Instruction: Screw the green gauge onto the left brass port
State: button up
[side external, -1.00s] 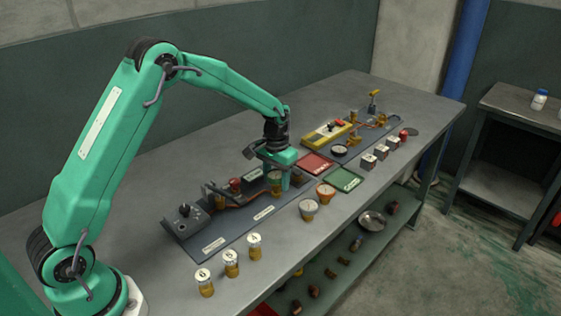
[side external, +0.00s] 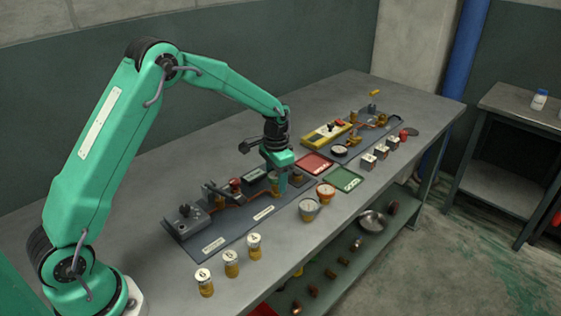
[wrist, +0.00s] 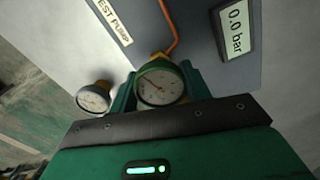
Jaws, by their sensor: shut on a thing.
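My gripper (side external: 282,184) is over the near board and is shut on the green gauge (wrist: 160,84). In the wrist view the gauge's round white dial with a green rim sits between my two green fingers. The gauge is partly hidden by my finger in the side view (side external: 274,185). In the wrist view a brass fitting (wrist: 156,58) shows just behind the gauge, where a copper pipe ends. I cannot tell whether the gauge is threaded on it.
A grey gauge (side external: 309,208) and an orange gauge (side external: 326,191) stand on the bench in front of the board. A red tray (side external: 315,163) and a green tray (side external: 345,179) lie to the right. Several white-topped brass cylinders (side external: 231,262) stand at the front left.

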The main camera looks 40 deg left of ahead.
jog(key=shift+f+m, duration=0.15)
jog(key=shift+m, duration=1.35)
jog(key=o, duration=1.4)
jog(key=shift+c, duration=0.2)
jog(key=shift+r, duration=3.6)
